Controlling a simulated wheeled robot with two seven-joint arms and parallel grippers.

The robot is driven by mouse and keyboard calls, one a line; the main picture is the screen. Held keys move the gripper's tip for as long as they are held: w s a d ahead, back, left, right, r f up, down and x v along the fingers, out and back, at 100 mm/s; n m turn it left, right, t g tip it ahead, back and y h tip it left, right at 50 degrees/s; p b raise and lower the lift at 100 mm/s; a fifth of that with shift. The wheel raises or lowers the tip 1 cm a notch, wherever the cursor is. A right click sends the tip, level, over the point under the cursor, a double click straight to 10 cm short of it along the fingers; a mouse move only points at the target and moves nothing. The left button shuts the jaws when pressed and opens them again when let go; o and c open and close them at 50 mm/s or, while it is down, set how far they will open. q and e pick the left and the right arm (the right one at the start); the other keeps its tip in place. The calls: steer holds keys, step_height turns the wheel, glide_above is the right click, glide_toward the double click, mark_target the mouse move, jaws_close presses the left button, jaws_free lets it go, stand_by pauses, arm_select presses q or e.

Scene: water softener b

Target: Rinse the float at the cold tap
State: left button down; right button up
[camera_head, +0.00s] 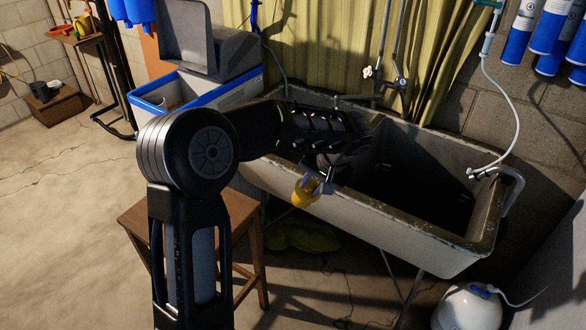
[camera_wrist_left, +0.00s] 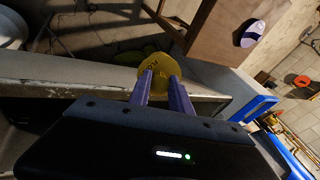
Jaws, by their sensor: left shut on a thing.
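A yellow float (camera_head: 304,194) is held in my left gripper (camera_head: 314,182), just outside the front rim of the grey double sink (camera_head: 400,222). In the left wrist view, the yellow float (camera_wrist_left: 153,58) sits between the tips of the two purple fingers (camera_wrist_left: 163,80), with dark marks on its face. The fingers are shut on it. Two tap handles, one pale (camera_head: 369,72) and one dark (camera_head: 401,83), are on the wall behind the sink; I cannot tell which is cold. My right gripper is not in view.
A wooden stool (camera_head: 247,215) stands before the sink; the wrist view shows a white and purple item (camera_wrist_left: 253,33) on it. A blue-rimmed white tank (camera_head: 245,88) is left of the sink. A white hose (camera_head: 510,95) hangs at the right. Open floor lies left.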

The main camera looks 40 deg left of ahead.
arm_select(q)
steer(key=s+d+f+b, duration=0.1)
steer(key=d+f+b, duration=0.2)
steer(key=d+f, duration=0.2)
steer(key=s+d+f+m+b, duration=0.1)
steer(key=d+f+b, duration=0.3)
steer(key=d, duration=0.7)
step_height(320, 180, down, 3)
steer(key=shift+r+t, duration=0.2)
steer(key=shift+t, duration=0.2)
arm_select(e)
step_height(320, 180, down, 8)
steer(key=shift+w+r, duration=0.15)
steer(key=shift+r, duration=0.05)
arm_select(q)
steer(key=shift+w, duration=0.1)
